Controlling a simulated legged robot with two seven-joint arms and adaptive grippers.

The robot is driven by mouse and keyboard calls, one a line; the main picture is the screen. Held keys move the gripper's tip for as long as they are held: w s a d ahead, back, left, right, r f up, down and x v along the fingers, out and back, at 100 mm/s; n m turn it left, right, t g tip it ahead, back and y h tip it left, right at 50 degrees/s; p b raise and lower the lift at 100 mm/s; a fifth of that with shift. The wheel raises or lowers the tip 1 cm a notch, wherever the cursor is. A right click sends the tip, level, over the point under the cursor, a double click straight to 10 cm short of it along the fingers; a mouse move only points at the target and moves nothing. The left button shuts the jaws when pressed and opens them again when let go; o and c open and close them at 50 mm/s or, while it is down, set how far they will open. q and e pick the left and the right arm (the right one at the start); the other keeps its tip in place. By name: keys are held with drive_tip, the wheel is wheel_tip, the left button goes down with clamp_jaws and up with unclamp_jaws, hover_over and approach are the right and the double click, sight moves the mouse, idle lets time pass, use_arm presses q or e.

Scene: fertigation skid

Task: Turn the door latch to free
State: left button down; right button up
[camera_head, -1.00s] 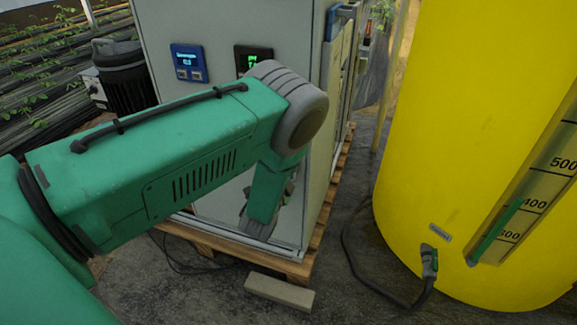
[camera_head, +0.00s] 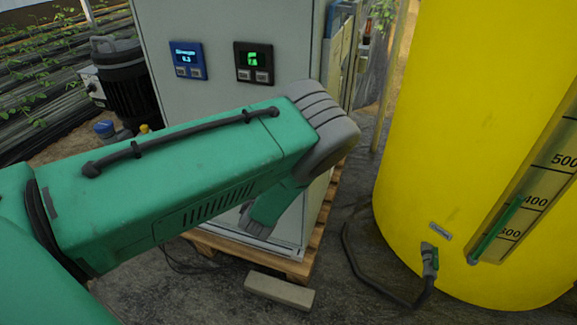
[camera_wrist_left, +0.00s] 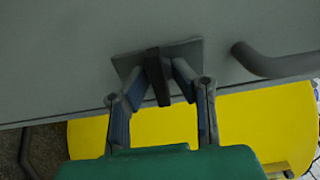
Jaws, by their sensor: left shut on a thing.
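The door latch (camera_wrist_left: 158,72) shows in the left wrist view as a dark lever on a grey rectangular plate, fixed to the grey cabinet door (camera_wrist_left: 60,60). The lever runs from the plate down between my fingers. My left gripper (camera_wrist_left: 160,78) is shut on the lever, one finger on each side. In the head view my green left arm crosses in front of the cabinet (camera_head: 222,25) and hides the latch. My right gripper is in neither view.
A curved grey handle (camera_wrist_left: 275,62) sits on the door right of the latch. The cabinet stands on a wooden pallet (camera_head: 295,268). A yellow tank (camera_head: 440,120) stands at the right, with a hose (camera_head: 375,285) on the floor. A block (camera_head: 279,291) lies in front.

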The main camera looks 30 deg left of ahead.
use_arm(q)
drive_tip(key=shift+s+d+f, duration=0.1)
drive_tip(key=shift+d+f, duration=0.1)
drive_tip(key=shift+f, duration=0.1)
drive_tip(key=c, duration=1.6)
unclamp_jaws()
drive_tip(key=shift+r, duration=0.15)
drive_tip(key=v, duration=1.1)
drive_tip(key=shift+s, duration=0.4)
